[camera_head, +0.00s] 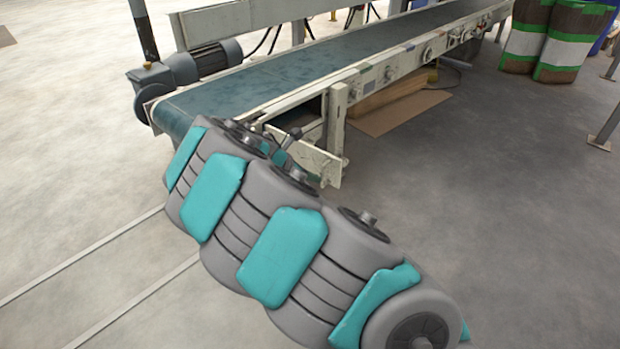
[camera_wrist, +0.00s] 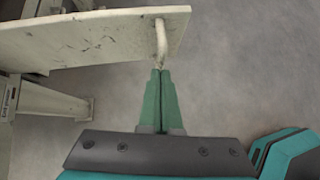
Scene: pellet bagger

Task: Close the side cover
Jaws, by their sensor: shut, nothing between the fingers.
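The side cover (camera_head: 312,160) is a cream panel at the near end of the conveyor's side. It stands swung out from the frame, with a dark opening (camera_head: 298,117) behind it. In the wrist view the scuffed cover (camera_wrist: 95,38) spans the upper left, with a pale bar handle (camera_wrist: 162,42) near its right end. My gripper (camera_wrist: 160,72) has green fingers closed together and empty. Their tips are at the lower end of the handle; I cannot tell whether they touch. In the head view my arm hides most of the gripper and part of the cover.
The conveyor (camera_head: 330,55) with its blue-green belt runs to the back right. A motor (camera_head: 205,62) sits at its left end. A cream post (camera_head: 336,118) stands beside the cover. Cardboard (camera_head: 400,112) lies under the conveyor. Striped sacks (camera_head: 565,45) stand back right.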

